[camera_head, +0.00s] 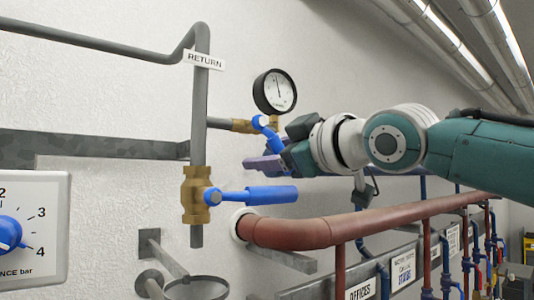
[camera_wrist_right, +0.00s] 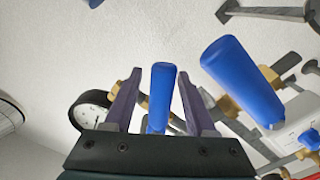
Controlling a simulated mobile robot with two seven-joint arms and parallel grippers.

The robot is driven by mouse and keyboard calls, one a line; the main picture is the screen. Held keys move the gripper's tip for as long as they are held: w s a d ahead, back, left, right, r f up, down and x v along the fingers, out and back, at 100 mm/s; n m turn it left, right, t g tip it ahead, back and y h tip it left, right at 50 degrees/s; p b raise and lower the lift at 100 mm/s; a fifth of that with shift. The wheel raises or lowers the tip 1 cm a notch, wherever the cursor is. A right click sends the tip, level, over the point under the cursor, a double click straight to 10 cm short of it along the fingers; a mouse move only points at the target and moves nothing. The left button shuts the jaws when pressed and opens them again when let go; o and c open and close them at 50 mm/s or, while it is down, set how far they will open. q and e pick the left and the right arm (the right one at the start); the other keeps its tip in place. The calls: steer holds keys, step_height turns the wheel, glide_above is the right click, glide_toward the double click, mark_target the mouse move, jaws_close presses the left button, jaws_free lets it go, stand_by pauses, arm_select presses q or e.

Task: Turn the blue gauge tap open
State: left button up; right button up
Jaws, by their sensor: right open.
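The blue gauge tap (camera_head: 262,122) sits on the small brass branch below the round pressure gauge (camera_head: 275,92). Its lever slants down to the right, and my right gripper partly hides its end in the head view. My right gripper (camera_head: 263,162) is open just below the tap. In the right wrist view, the blue lever (camera_wrist_right: 160,92) stands between the two open purple fingers, with a visible gap on each side. The gauge (camera_wrist_right: 92,112) shows behind the left finger there. My left gripper is not in view.
A larger blue lever (camera_head: 262,195) on a brass valve (camera_head: 196,194) sticks out below my right gripper; it appears close on the right in the wrist view (camera_wrist_right: 242,82). A grey RETURN pipe (camera_head: 199,100) stands left. A red-brown pipe (camera_head: 330,230) runs below.

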arm_select(q)
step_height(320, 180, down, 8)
steer(key=b, duration=0.7)
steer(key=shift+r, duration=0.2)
arm_select(e)
steer(key=v, duration=1)
steer(key=shift+c, duration=0.3)
